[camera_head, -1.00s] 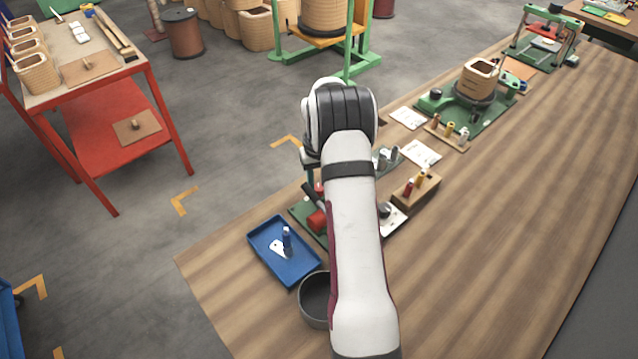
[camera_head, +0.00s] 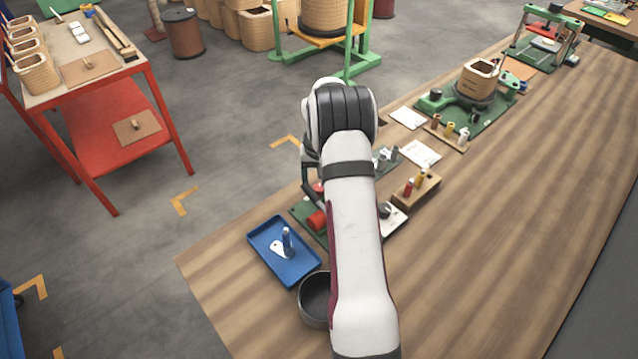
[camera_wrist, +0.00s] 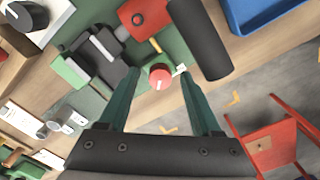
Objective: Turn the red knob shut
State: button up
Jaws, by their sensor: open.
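The red knob (camera_wrist: 160,77) is round with a white line across its top. It sits by the edge of a green board (camera_wrist: 172,45) in the wrist view. My gripper (camera_wrist: 159,74) is open, with one dark green finger on each side of the knob. Gaps show between the fingers and the knob, and I cannot tell the height of the fingertips over it. In the head view my arm hides most of the board and the gripper.
A blue tray (camera_head: 262,262) and a grey bowl (camera_head: 312,300) are near the table's corner. The table's right side is clear.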

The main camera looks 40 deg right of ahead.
notch_tip(320, 180, up, 16)
dwell(0.3)
jog(key=shift+f, duration=0.15)
jog(key=s+a+r, duration=0.2)
jog(key=s+a, duration=0.1)
jog(key=a, duration=0.3)
jog(key=s+a+r+n, duration=0.1)
jog(key=s+a+r, duration=0.15)
jog(key=a, duration=0.45)
jog(key=s+a+r, duration=0.2)
jog(key=s+a, duration=0.1)
jog(key=a, duration=0.3)
jog(key=s+a+f+y, duration=0.1)
jog(key=s+a+f, duration=0.1)
jog(key=s+a, duration=0.4)
jog(key=s+a+f+n, duration=0.1)
jog(key=s+a, duration=0.5)
jog(key=s, duration=0.6)
jog(key=shift+s+f+y, duration=0.3)
jog(key=shift+f+y, duration=0.1)
jog(key=shift+f, duration=0.4)
